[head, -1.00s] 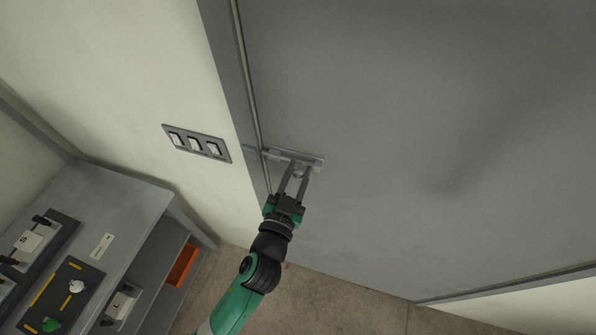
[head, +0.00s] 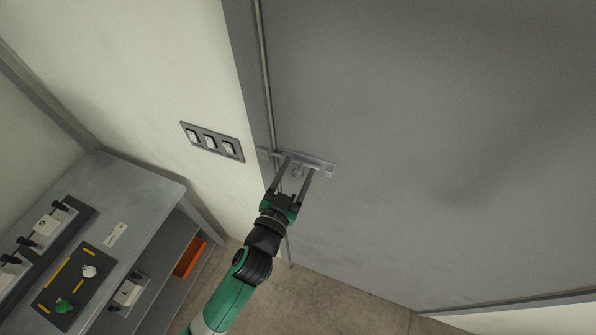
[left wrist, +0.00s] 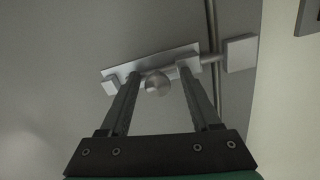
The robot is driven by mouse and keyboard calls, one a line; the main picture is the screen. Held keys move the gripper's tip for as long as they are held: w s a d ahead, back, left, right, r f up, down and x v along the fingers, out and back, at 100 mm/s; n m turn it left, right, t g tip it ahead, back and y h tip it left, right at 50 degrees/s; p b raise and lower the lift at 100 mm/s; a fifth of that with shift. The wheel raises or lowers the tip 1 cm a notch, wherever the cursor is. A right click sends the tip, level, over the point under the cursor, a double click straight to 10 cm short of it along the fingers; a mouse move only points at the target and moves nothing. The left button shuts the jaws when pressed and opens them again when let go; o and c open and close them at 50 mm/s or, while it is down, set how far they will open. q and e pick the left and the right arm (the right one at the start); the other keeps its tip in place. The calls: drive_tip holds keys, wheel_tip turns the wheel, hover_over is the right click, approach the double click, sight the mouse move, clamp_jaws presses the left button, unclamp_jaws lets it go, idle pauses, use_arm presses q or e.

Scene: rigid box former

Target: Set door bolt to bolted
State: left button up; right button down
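The door bolt's plate (head: 320,167) is mounted on the grey door, and it also shows in the left wrist view (left wrist: 140,68). Its round knob (left wrist: 157,84) sticks out towards me, also in the head view (head: 298,173). The bolt rod (left wrist: 212,58) crosses the door's edge seam and meets the square keeper block (left wrist: 241,54) on the frame side. My left gripper (head: 299,166) is open, with one finger on each side of the knob and a visible gap around it. In the left wrist view the gripper's fingers (left wrist: 158,78) reach up to the plate. My right gripper is out of view.
A panel of three switches (head: 212,142) is on the wall left of the door. A grey bench (head: 150,195) with several fixtures stands at the lower left, with an orange bin (head: 189,258) below. The door face right of the bolt is clear.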

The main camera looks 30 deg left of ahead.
use_arm(q)
drive_tip(key=s+d+b, duration=0.1)
drive_tip(key=s+b, duration=0.1)
drive_tip(key=s, duration=0.9)
drive_tip(key=shift+s+d, duration=0.25)
drive_tip(key=shift+s, duration=0.05)
